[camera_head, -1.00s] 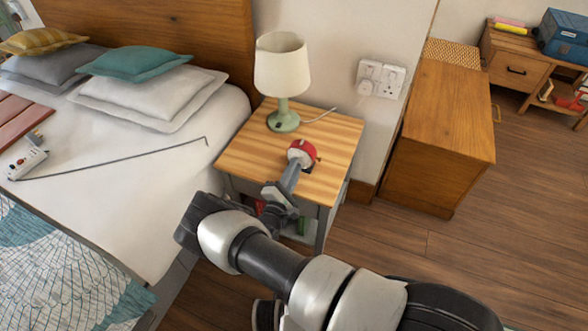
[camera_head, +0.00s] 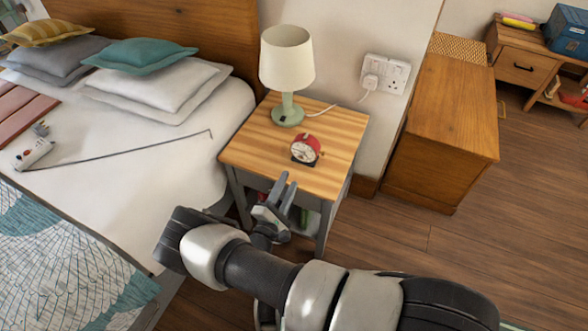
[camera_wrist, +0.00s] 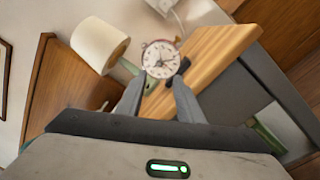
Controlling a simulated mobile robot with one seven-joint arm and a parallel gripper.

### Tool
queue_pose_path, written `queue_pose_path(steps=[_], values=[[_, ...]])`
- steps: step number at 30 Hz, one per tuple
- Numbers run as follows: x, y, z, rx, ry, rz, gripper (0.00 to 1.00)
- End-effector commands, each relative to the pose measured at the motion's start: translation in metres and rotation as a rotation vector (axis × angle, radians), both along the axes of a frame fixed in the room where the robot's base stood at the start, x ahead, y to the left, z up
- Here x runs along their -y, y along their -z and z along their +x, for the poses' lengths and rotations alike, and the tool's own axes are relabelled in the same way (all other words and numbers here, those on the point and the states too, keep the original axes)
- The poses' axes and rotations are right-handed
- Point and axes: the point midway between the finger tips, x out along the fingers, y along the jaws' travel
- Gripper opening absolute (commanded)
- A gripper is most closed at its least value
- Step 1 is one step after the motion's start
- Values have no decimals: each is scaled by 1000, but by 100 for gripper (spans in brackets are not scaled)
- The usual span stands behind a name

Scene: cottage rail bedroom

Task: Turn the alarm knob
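A red alarm clock (camera_head: 305,149) with a white face and dark base stands on the wooden nightstand (camera_head: 248,140), near the middle of its top. In the wrist view the clock face (camera_wrist: 160,58) shows just beyond my fingertips. I cannot make out the alarm knob; a small dark part (camera_wrist: 183,66) shows beside the clock there. My gripper (camera_head: 287,187) is at the nightstand's front edge, in front of the clock and apart from it. Its two fingers are spread with nothing between them, as the wrist view (camera_wrist: 158,95) also shows.
A green lamp with a cream shade (camera_head: 286,58) stands behind the clock on the nightstand. The bed (camera_head: 120,150) is on the left, a wooden cabinet (camera_head: 445,125) on the right. A wall socket (camera_head: 385,73) with a plug is behind. The nightstand's front top is clear.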

Motion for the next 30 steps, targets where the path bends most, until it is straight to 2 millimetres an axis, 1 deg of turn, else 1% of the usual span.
queue_pose_path(steps=[1, 6, 9, 12, 18, 30], values=[[-5, 1, -13, -1, -3, -1, 34], [-16, 4, -48, 0, -2, 0, 34], [-20, 5, -63, -1, -2, 0, 34], [-23, 6, -73, 0, -1, 0, 34], [-25, 6, -81, 0, 1, 0, 34], [-25, 7, -80, 0, 1, 0, 34]])
